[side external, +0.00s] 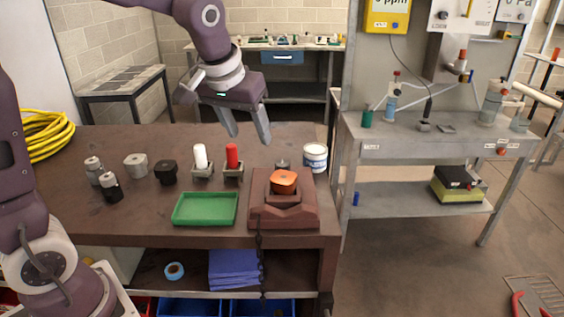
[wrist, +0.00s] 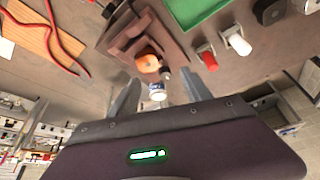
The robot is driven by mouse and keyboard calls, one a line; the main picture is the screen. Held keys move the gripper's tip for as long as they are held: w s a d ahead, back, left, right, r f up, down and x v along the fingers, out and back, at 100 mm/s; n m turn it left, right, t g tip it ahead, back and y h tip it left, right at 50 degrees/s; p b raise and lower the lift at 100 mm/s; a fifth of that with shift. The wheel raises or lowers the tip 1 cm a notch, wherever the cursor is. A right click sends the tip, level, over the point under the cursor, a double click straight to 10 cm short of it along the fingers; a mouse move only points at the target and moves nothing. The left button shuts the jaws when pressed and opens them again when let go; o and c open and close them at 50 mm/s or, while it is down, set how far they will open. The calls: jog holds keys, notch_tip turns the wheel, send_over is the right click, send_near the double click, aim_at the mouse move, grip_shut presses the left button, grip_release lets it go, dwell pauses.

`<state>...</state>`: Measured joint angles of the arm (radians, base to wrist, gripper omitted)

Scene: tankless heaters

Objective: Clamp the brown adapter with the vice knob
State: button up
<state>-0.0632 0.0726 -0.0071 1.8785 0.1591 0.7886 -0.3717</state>
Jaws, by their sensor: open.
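The vice (side external: 302,214) is a reddish-brown block at the right end of the brown bench; it also shows in the wrist view (wrist: 121,41). The orange-brown adapter (side external: 284,179) sits on top of the vice, between its raised parts; it also shows in the wrist view (wrist: 148,62). A small grey piece behind the adapter, apparently the vice knob (side external: 282,163), also shows in the wrist view (wrist: 165,74). My gripper (side external: 249,134) is open and empty, above the bench behind the vice, touching nothing. Its fingers (wrist: 162,82) point down.
A green tray (side external: 205,223) lies left of the vice. Red (side external: 232,156) and white (side external: 200,156) cylinders stand in holders behind it. A white-and-blue can (side external: 315,158) stands behind the vice. Black and grey parts stand further left. The bench's front left is clear.

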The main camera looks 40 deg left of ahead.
jog(key=n, duration=0.2)
send_near(282, 164)
jog(key=shift+g+y, duration=0.3)
jog(key=x, duration=0.9)
jog(key=shift+w+d, duration=0.15)
jog(key=shift+w, duration=0.2)
grip_shut()
